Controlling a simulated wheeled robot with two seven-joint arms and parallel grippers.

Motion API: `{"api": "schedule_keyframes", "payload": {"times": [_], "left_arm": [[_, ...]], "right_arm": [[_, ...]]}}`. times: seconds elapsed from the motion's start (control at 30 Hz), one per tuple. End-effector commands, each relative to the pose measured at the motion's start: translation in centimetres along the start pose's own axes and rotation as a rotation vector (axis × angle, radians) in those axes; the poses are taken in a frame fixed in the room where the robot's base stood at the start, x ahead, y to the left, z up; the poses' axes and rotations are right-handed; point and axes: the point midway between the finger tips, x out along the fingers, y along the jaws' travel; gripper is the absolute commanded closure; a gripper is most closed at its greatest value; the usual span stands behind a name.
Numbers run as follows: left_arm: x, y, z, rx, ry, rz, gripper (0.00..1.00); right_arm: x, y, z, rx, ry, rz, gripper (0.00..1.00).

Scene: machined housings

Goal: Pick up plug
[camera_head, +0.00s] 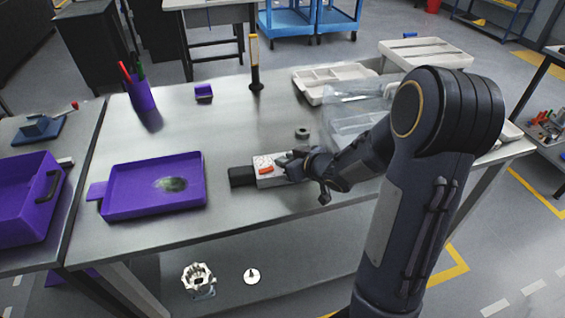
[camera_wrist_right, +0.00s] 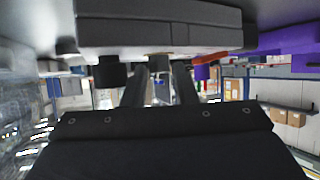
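A small orange-red piece (camera_head: 267,170) lies on top of a pale block with a dark left end (camera_head: 242,176), near the front of the metal table. A white disc with a short stem (camera_head: 251,276) lies below the table. I cannot tell for certain which piece is the plug. My right gripper (camera_head: 286,160) is at the block's right side. In the right wrist view, its two dark fingers (camera_wrist_right: 160,72) stand apart with background between them, below a large dark-grey block (camera_wrist_right: 160,28). An orange-red piece (camera_wrist_right: 216,57) shows to their right. My left gripper is not in view.
A purple tray (camera_head: 125,205) lies to the left of the block. A dark ring (camera_head: 302,133), clear bin (camera_head: 345,118) and white sectioned tray (camera_head: 320,76) stand behind or right. A purple pen cup (camera_head: 141,95) stands at back left.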

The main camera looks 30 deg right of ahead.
Motion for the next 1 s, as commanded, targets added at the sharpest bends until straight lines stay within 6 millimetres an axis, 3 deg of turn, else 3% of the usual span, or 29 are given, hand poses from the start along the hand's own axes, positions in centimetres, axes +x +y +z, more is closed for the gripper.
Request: {"api": "schedule_keyframes", "payload": {"times": [0.2,0.43,0.77,1.0], "left_arm": [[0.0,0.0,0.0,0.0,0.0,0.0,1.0],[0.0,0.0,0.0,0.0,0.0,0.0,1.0],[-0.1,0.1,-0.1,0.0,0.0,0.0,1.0],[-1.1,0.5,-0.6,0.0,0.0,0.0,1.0]], "right_arm": [[0.1,0.0,0.0,0.0,0.001,0.001,0.74],[0.1,0.0,0.0,0.0,0.0,0.001,1.0],[-0.1,0.0,-0.4,-0.001,0.002,0.0,1.0],[-1.6,0.1,-3.2,0.001,0.006,0.001,1.0]]}}
